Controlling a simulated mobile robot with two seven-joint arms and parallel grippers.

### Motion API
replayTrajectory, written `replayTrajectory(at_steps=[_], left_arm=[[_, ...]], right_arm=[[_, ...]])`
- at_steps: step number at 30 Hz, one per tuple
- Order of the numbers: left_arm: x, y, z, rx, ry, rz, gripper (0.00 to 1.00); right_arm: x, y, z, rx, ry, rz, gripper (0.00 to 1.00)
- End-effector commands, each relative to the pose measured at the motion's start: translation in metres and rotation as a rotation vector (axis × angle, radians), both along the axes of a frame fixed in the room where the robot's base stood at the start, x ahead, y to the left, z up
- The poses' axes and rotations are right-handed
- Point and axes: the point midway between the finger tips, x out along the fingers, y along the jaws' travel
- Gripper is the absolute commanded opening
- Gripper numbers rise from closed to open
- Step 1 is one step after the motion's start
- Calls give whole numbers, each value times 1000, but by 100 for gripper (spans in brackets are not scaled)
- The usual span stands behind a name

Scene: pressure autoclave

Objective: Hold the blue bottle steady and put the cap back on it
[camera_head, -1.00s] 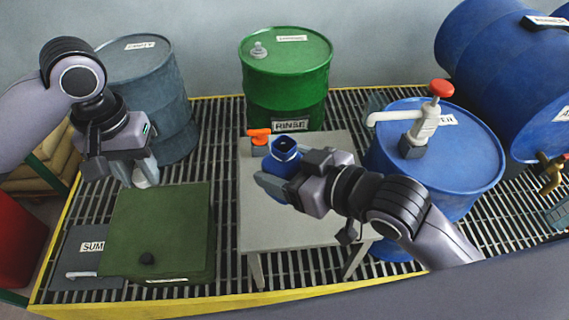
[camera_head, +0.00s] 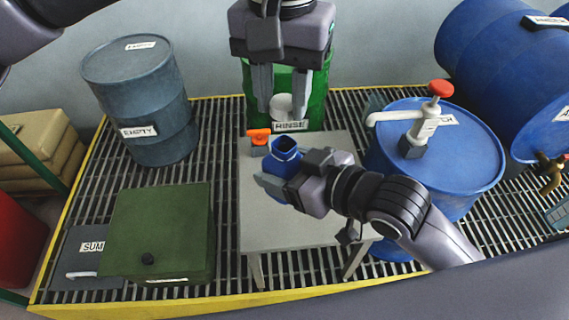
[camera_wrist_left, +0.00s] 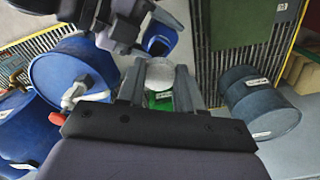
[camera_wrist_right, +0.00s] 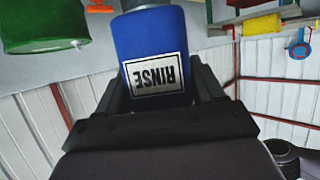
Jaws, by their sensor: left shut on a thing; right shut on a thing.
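The blue bottle (camera_head: 287,158) has an open square-looking neck facing up, with no cap on it. My right gripper (camera_head: 276,186) is shut on the bottle's body above the grey table. In the right wrist view the bottle (camera_wrist_right: 150,45) stands between the fingers, its RINSE label showing. My left gripper (camera_head: 284,108) is shut on the white cap (camera_head: 281,106), behind and above the bottle and apart from it. In the left wrist view the round cap (camera_wrist_left: 160,76) is between the fingertips, and the bottle (camera_wrist_left: 160,38) shows beyond it.
An orange-topped item (camera_head: 259,140) sits on the grey table (camera_head: 265,235) left of the bottle. A green drum (camera_head: 318,100) stands behind, a blue drum (camera_head: 470,165) with a pump (camera_head: 425,125) to the right. A green box (camera_head: 160,230) lies at left.

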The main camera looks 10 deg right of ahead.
Motion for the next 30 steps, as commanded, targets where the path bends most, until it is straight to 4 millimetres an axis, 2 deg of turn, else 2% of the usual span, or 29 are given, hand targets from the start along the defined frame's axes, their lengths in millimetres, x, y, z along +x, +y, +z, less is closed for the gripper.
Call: replayTrajectory(at_steps=[10, 21, 30], left_arm=[[0, 0, -2, 0, 0, 0, 8], [0, 0, -33, 1, -3, 0, 8], [0, 0, -40, -1, -3, 1, 8]], right_arm=[[0, 0, 1, 1, -2, 0, 13], [0, 0, 1, 1, -2, 0, 13], [0, 0, 1, 1, -2, 0, 13]])
